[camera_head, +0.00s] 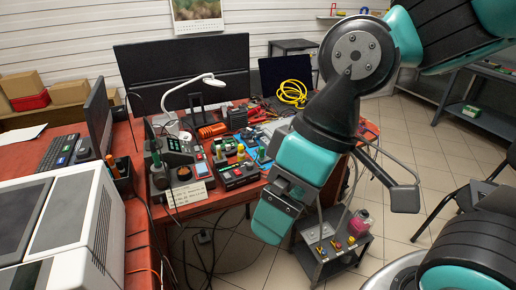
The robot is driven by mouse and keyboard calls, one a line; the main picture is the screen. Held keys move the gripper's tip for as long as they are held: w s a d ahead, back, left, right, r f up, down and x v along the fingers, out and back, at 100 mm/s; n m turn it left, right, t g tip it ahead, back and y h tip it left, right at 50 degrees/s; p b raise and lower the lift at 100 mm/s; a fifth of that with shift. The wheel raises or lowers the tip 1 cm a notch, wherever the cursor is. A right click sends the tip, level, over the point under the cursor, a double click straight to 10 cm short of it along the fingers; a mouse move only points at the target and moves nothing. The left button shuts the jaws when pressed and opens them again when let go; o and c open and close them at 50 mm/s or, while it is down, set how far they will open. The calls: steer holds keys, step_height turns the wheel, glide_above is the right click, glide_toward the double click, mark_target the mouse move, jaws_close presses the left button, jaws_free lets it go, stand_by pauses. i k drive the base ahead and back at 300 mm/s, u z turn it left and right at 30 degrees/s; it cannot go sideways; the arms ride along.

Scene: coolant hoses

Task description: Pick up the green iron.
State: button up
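Several small upright handled tools stand in holders on the red workbench (190,212). A slim dark-green upright handle (153,143) stands at the left of the bench electronics. A yellow-topped tool with some green (241,152) stands further right. At this size I cannot tell for sure which is the green iron. My arm comes in from the upper right. Its teal and black end, with my gripper (272,218), hangs in front of the bench's right front edge, apart from these tools. The fingers are not clearly shown, so I cannot tell their opening. Nothing held is visible.
Dark monitors (182,75) stand behind, with a white lamp (195,88). A yellow hose coil (292,92) lies at the back right. A large light-grey machine (75,235) fills the lower left. A low cart (335,255) and a chair (490,195) stand right of the bench; tiled floor shows between.

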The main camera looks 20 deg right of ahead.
mark_target(157, 164)
steer(key=k, duration=0.5)
steer(key=u, duration=0.5)
steer(key=i, duration=0.7)
steer(key=z, duration=0.85)
steer(key=i, duration=1)
steer(key=z, duration=0.1)
